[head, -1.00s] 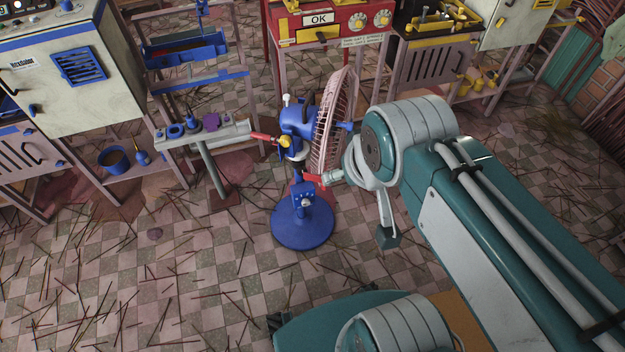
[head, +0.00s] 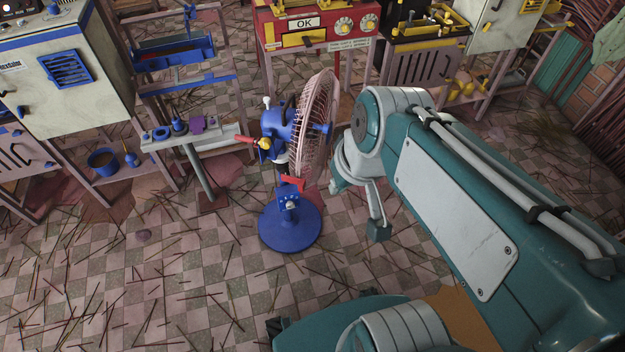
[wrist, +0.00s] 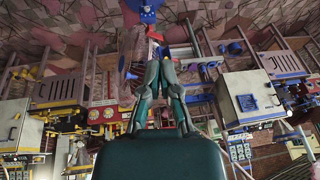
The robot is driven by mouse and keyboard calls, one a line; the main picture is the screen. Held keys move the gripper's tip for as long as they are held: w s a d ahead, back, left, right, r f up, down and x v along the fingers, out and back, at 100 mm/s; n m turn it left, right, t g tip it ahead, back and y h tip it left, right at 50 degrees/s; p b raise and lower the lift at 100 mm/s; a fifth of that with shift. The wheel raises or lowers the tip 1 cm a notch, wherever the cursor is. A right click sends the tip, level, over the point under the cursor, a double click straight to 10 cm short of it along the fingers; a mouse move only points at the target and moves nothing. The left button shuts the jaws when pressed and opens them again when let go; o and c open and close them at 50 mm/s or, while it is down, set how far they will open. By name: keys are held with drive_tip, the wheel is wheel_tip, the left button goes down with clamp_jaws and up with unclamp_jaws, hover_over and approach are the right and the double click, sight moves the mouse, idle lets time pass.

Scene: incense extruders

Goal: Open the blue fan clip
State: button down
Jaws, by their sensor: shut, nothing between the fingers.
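The blue fan (head: 290,229) stands upright on the floor on its round base, with a pink wire cage (head: 314,125) facing right. A red clip-like lever (head: 292,183) sits on its post, above the base. A second red handle (head: 247,139) with a yellow knob sticks out left of the fan head. I cannot tell which of these is the clip. My gripper (wrist: 158,52) is shut and empty in the wrist view. A red part (wrist: 155,35) and the blue base (wrist: 148,12) show beyond its tips. In the head view my wrist is right of the post, apart from the red lever.
A small table (head: 170,143) with blue and purple parts stands left of the fan. A red machine (head: 325,30) marked OK stands behind it. A pale cabinet (head: 85,100) is at left. Thin sticks litter the checkered floor, otherwise open at the front.

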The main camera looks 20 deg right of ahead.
drive_tip(key=w+a+f+m+g+y, duration=0.2)
drive_tip(key=w+a+f+y, duration=0.1)
drive_tip(key=w+f+y, duration=1)
drive_tip(key=m+t+h, duration=0.4)
drive_tip(key=m+t, duration=0.5)
drive_tip(key=t, duration=0.4)
approach(306, 175)
drive_tip(key=v, duration=0.2)
drive_tip(key=shift+d+f, duration=0.15)
drive_tip(key=shift+d, duration=0.05)
drive_tip(key=x, duration=1)
drive_tip(key=shift+s+a, duration=0.1)
drive_tip(key=shift+a, duration=0.05)
drive_tip(key=shift+s, duration=0.15)
